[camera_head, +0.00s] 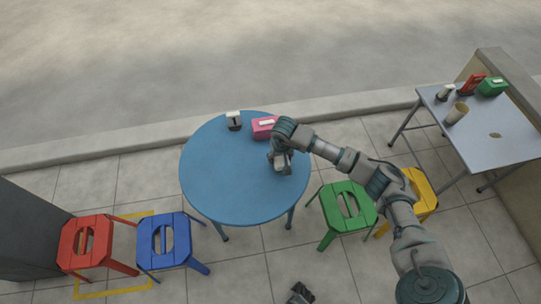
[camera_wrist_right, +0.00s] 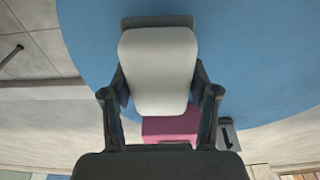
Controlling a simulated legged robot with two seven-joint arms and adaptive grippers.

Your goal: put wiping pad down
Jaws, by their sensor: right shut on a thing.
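My right gripper (camera_head: 281,163) is over the right part of the round blue table (camera_head: 225,185). It is shut on the wiping pad, a pale, rounded block with a dark edge. In the right wrist view the pad (camera_wrist_right: 160,70) sits between the two fingers, with the blue tabletop behind it. I cannot tell whether the pad touches the tabletop. A small dark grey part at the bottom edge of the head view may be my left gripper (camera_head: 300,293); its fingers cannot be made out.
A pink box (camera_head: 264,127) and a dark-and-white dispenser (camera_head: 234,121) stand at the table's back edge. The table's left and front are clear. Red, blue, green and yellow stools stand around. A grey side table (camera_head: 495,140) at right holds a cup and several containers.

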